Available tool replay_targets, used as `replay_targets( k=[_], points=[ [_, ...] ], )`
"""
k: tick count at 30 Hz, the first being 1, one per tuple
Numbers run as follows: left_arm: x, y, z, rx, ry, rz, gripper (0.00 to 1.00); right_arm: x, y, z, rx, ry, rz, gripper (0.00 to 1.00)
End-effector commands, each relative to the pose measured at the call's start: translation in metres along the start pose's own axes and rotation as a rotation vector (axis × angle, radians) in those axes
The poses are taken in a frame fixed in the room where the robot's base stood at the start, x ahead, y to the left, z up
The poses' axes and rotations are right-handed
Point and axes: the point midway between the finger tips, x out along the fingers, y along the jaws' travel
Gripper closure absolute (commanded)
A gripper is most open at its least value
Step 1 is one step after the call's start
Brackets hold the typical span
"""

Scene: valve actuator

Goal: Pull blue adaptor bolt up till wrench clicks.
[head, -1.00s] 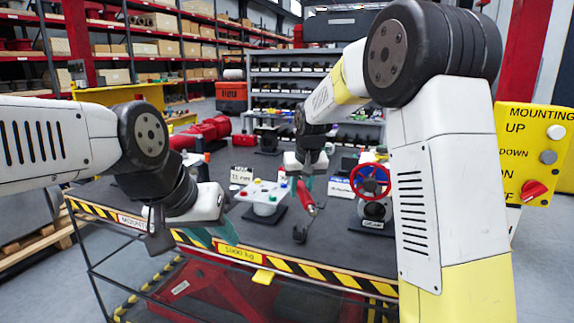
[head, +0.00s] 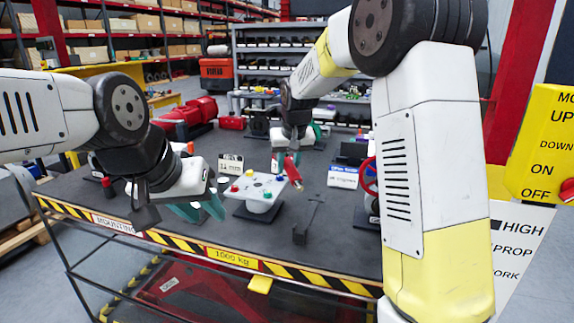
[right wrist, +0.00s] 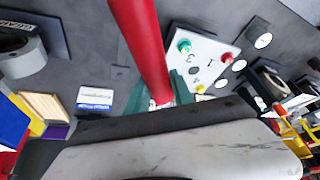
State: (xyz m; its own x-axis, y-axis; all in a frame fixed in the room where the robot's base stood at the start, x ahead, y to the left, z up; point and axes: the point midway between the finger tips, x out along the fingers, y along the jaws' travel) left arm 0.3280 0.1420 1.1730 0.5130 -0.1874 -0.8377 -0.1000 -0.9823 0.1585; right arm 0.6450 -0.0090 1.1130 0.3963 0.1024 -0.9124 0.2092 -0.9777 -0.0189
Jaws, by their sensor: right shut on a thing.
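A white adaptor plate (head: 255,187) with coloured bolts stands on the dark table; red, yellow and green bolts show. My right gripper (head: 287,160) is shut on the red-handled wrench (head: 295,175), held above the table beside the plate. In the right wrist view the red handle (right wrist: 142,45) runs up from between the teal fingers, with the plate (right wrist: 205,55) to its right. The wrench's jaw is not clear. My left gripper (head: 202,210) is open and empty, left of the plate near the table's front edge.
A dark grey holder (head: 308,220) stands on the table right of the plate. A red-wheeled valve (head: 368,178) is partly behind my right arm. A red motor-like unit (head: 192,115) is at the back left.

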Motion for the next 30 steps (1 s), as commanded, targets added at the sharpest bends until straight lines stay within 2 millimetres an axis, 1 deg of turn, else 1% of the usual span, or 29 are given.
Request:
replay_targets(
  k=[15,21,30],
  points=[
    [0.0,0.0,0.0,0.0,0.0,0.0,0.64,0.036,0.0,0.016,-0.001,0.0,0.0,1.0],
    [0.0,0.0,0.0,0.0,0.0,0.0,0.64,0.042,0.0,0.018,-0.001,0.002,0.0,1.0],
    [0.0,0.0,0.0,0.0,0.0,0.0,0.64,0.043,0.0,0.018,-0.001,0.002,-0.001,1.0]
  ],
)
